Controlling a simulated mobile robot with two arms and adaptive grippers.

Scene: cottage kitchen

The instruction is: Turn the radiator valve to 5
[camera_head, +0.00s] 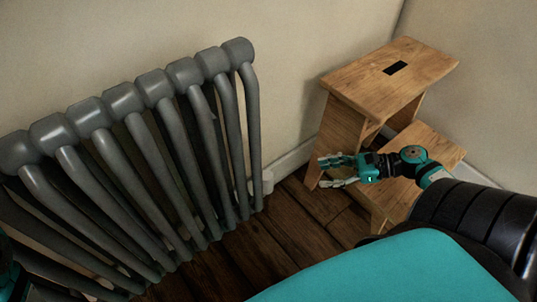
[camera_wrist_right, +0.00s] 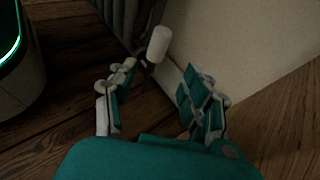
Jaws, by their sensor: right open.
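The grey ribbed radiator (camera_head: 160,95) stands along the wall at the left in the head view. Its valve (camera_head: 267,182) is a small white cylinder low at the radiator's right end. The right wrist view shows the valve (camera_wrist_right: 158,44) ahead of the fingers, near the top centre. My right gripper (camera_head: 325,172) is open and empty, to the right of the valve and apart from it, pointing towards it. In the right wrist view its two fingers (camera_wrist_right: 160,76) are spread with the valve beyond the gap. No number on the valve is readable. My left gripper is not clearly in view.
A wooden step stool (camera_head: 375,85) stands against the wall just behind and beside my right gripper and forearm. A white skirting board (camera_head: 295,160) runs along the wall. The dark plank floor (camera_head: 265,245) is clear between radiator and stool.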

